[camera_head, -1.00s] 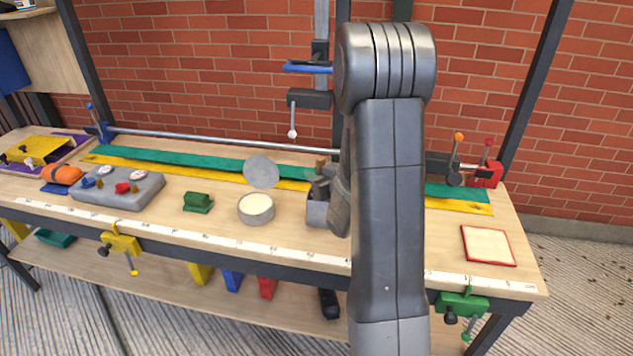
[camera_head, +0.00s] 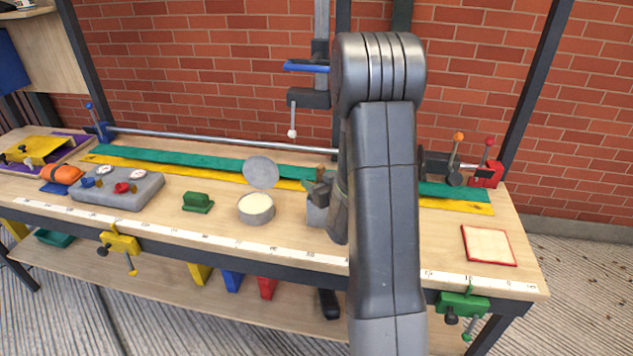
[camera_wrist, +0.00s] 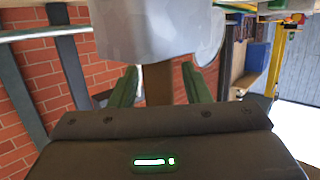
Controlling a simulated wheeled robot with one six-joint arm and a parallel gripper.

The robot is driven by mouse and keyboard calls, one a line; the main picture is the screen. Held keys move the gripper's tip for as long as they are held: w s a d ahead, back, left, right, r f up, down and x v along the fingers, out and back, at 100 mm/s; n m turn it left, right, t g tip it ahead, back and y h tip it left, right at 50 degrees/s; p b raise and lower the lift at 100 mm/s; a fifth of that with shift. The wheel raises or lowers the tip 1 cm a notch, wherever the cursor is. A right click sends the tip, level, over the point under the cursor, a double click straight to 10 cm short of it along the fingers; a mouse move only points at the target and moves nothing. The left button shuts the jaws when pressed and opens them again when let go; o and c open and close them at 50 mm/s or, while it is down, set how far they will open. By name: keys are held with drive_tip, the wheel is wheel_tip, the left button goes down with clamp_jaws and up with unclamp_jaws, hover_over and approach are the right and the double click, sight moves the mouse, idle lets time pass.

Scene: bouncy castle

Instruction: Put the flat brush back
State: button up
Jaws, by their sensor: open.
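The flat brush (camera_wrist: 158,84) shows as a brown handle between the two green fingers of my gripper (camera_wrist: 160,80) in the wrist view. The fingers stand open on either side of it. A grey container (camera_wrist: 160,28) lies just beyond the fingertips, at the handle's far end; the bristles are not visible. In the head view the grey container (camera_head: 316,214) stands on the workbench, partly hidden by my gripper (camera_head: 320,190). A small brown tip of the brush (camera_head: 321,171) shows above the gripper there.
The workbench (camera_head: 225,225) carries a round tin (camera_head: 256,208) with its lid (camera_head: 261,172) behind, a green block (camera_head: 198,202) and a grey control box (camera_head: 117,189). A red-edged pad (camera_head: 488,245) lies at right. A metal bar (camera_head: 220,140) runs along the back.

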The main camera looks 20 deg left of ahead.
drive_tip(key=shift+r, duration=0.25)
drive_tip(key=b, duration=0.1)
approach(317, 170)
drive_tip(key=f, duration=0.3)
drive_tip(key=w+f, duration=0.1)
drive_tip(key=shift+d+f, duration=0.3)
drive_tip(key=shift+f, duration=0.05)
drive_tip(key=shift+w+a, duration=0.1)
drive_tip(key=shift+w+a+r+p, duration=0.1)
drive_tip(key=shift+w+a+p, duration=0.1)
drive_tip(key=shift+w+a, duration=1.1)
drive_tip(key=shift+w+a+r+p, duration=0.2)
drive_tip(key=shift+w+a, duration=0.5)
drive_tip(key=shift+a, duration=1.25)
drive_tip(key=shift+w+a+p, duration=0.25)
drive_tip(key=shift+w+a, duration=0.75)
drive_tip(key=shift+a, duration=0.6)
drive_tip(key=shift+f, duration=0.1)
